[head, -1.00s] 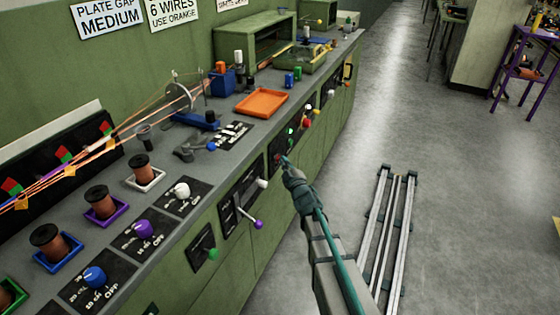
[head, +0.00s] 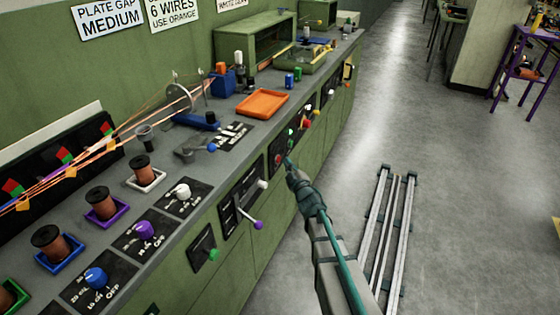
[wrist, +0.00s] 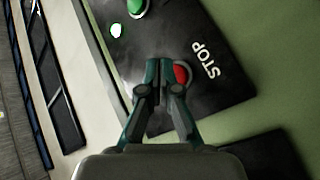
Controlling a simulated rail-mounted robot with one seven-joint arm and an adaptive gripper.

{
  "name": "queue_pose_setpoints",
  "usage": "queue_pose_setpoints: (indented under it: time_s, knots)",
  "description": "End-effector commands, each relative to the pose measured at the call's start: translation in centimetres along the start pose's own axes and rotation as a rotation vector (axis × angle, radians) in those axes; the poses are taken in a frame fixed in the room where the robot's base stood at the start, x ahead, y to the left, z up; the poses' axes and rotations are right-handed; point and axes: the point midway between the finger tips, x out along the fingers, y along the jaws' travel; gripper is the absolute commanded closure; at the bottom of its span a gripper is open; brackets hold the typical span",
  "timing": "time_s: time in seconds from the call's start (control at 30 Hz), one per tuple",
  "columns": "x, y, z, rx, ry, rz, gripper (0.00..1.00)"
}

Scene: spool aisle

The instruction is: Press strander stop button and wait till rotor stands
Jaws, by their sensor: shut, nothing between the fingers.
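The red stop button (wrist: 181,75) shows in the wrist view beside the word STOP, partly covered by my gripper (wrist: 163,66). My gripper is shut and empty, its fingertips in front of the button's left part; I cannot tell whether they touch it. In the head view the red button (head: 278,158) is on the dark panel of the bench front. My gripper (head: 289,163) is just right of it. The strander's clear disc (head: 180,97) stands on the bench with orange wires (head: 140,121) running to it. A still picture does not show whether it turns.
A green button (wrist: 137,7) and a small white light (wrist: 117,30) are on the same panel. A lever with a purple knob (head: 257,224) sticks out left of my arm. Metal rails (head: 388,235) lie on the floor at right.

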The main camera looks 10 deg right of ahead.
Motion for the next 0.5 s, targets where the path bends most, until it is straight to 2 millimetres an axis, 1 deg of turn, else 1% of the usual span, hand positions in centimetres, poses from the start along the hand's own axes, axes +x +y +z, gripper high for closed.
queue_pose_setpoints:
  time_s: [0.5]
  knots:
    - [-3.3,2.5,2.2,-0.001,-0.002,0.000,1.00]
